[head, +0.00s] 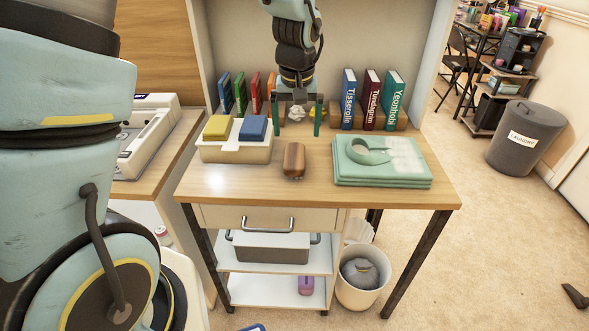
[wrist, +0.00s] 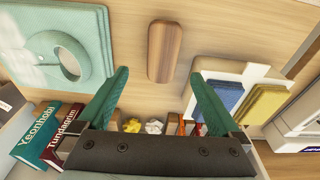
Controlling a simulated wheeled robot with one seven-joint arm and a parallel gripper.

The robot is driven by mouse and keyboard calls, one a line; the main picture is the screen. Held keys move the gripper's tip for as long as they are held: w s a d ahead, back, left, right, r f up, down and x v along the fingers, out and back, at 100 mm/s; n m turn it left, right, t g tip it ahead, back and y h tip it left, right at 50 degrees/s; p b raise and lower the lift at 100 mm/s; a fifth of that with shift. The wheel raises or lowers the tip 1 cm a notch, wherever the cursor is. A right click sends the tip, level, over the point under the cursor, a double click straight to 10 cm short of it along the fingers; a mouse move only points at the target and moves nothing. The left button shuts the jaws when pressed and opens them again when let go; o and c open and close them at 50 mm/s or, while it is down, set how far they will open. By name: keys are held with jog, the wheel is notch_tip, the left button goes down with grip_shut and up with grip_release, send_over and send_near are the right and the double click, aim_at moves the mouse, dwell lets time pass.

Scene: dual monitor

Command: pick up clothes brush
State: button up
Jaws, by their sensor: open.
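The clothes brush (head: 293,160) is a rounded block with a brown wooden back, lying near the middle of the wooden desk. In the wrist view the brush (wrist: 165,52) shows its wooden back, just beyond my fingertips and roughly centred between them. My gripper (head: 300,126) points down above the rear of the desk, behind the brush in the head view. Its two green fingers are spread wide with nothing between them, and they also show in the wrist view (wrist: 159,75). The gripper is apart from the brush.
Left of the brush is a white bin (head: 236,150) with yellow and blue blocks. Right is a teal folded stack (head: 382,178). Books (head: 372,100) and small crumpled items stand along the back panel. Desk in front of the brush is clear.

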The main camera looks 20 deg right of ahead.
send_over(295, 155)
jog(key=s, duration=0.1)
notch_tip(295, 155, down, 5)
jog(key=shift+s+r, duration=0.1)
jog(key=shift+r, duration=0.1)
jog(key=shift+w+f+p, duration=0.2)
jog(key=shift+f+p, duration=0.1)
jog(key=shift+f, duration=0.6)
jog(key=shift+w+f+p, duration=0.2)
jog(key=shift+f+p, duration=0.1)
jog(key=shift+f, duration=0.6)
jog(key=shift+w+f+p, duration=0.2)
jog(key=shift+f+p, duration=0.1)
jog(key=shift+f, duration=0.6)
jog(key=shift+c, duration=0.2)
jog(key=c, duration=1.4)
